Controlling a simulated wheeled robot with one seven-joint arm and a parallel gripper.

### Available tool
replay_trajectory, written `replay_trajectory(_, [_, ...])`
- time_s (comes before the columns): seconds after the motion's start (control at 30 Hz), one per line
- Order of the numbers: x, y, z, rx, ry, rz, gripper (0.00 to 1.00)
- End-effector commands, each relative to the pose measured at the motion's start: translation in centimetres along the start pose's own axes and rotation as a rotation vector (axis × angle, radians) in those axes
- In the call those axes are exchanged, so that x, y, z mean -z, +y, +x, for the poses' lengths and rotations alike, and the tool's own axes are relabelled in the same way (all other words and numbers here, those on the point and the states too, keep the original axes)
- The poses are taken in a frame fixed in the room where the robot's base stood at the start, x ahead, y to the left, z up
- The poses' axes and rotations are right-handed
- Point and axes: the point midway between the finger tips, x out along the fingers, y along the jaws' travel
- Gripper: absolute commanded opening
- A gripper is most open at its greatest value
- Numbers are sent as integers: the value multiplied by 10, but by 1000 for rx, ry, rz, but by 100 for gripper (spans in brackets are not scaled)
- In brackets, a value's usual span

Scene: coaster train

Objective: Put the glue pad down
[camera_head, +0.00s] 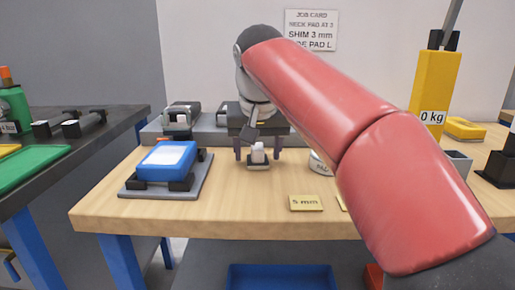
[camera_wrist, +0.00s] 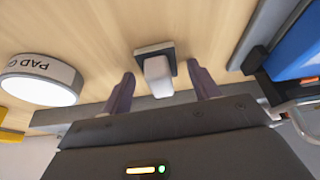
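A small pad with a dark square base and a whitish upright block (camera_head: 258,154) stands on the wooden table; I take it to be the glue pad. It also shows in the wrist view (camera_wrist: 157,76), with its base flat against the tabletop. My gripper (camera_head: 258,155) points down at it from behind. In the wrist view my gripper's two fingers (camera_wrist: 162,88) are apart, one on each side of the block, with a visible gap on both sides. A round white tin lettered "PAD G…" (camera_wrist: 38,85) stands beside the gripper; my arm partly hides it in the head view (camera_head: 318,165).
A blue block on a grey plate (camera_head: 165,160) stands to the left. A yellow "5 mm" shim (camera_head: 306,203) lies near the front edge. A yellow "0 kg" post (camera_head: 434,85) stands at right. Grey fixtures (camera_head: 183,115) stand behind. Bare wood lies in front of the pad.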

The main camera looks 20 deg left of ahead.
Motion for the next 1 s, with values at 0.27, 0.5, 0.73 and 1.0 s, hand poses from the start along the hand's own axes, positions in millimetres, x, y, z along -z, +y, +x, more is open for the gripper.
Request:
replay_trajectory(0.27, [0,0,0,0,0,0,62])
replay_trajectory(0.5, [1,0,-20,2,4,0,62])
replay_trajectory(0.73, [-8,0,-60,1,2,0,62])
replay_trajectory(1.0, [-9,0,-78,1,1,0,62])
